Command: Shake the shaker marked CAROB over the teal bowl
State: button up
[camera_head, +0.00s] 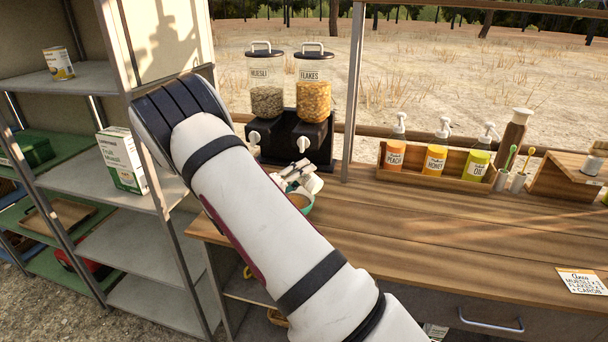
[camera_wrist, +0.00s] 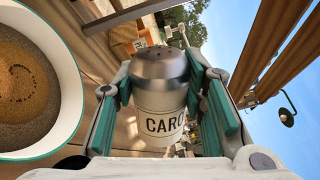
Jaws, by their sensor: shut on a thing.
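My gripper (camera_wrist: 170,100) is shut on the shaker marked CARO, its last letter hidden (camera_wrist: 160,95). The shaker has a white body and a grey metal cap with holes. It looks tipped toward its side; its exact tilt is hard to tell. The teal bowl (camera_wrist: 72,135), white inside with a teal outside, is at the left of the wrist view. It holds brown grainy food with an arc of dark specks on top. In the head view, the bowl (camera_head: 307,209) is partly hidden by my arm, with my gripper (camera_head: 300,178) just above it.
MUESLI (camera_head: 266,90) and FLAKES (camera_head: 313,88) dispensers stand behind the bowl. A wooden rack (camera_head: 430,172) of pump bottles is to the right. An order card (camera_head: 581,281) lies at the front right. The middle of the counter (camera_head: 430,235) is clear. Metal shelves (camera_head: 75,180) stand left.

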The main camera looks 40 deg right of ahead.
jog(key=m, duration=0.1)
jog(key=s+r+m+p, duration=0.1)
jog(key=shift+s+d+m, duration=0.1)
jog(key=shift+s+m, duration=0.15)
jog(key=shift+m, duration=0.05)
jog(key=r+m, duration=0.1)
jog(key=m, duration=0.1)
jog(key=s+m+p, duration=0.1)
jog(key=r+m+p, duration=0.1)
jog(key=m, duration=0.1)
jog(key=shift+s+r+m, duration=0.25)
jog(key=shift+r+m, duration=0.05)
jog(key=shift+r, duration=0.05)
jog(key=r+m+p, duration=0.1)
jog(key=m, duration=0.1)
jog(key=s+m+p, duration=0.1)
jog(key=shift+d+r+m+g, duration=0.1)
jog(key=shift+r+m+g, duration=0.2)
jog(key=shift+r+m, duration=0.1)
jog(key=m, duration=0.1)
jog(key=r+m+p, duration=0.1)
jog(key=m, duration=0.1)
jog(key=shift+s, duration=0.4)
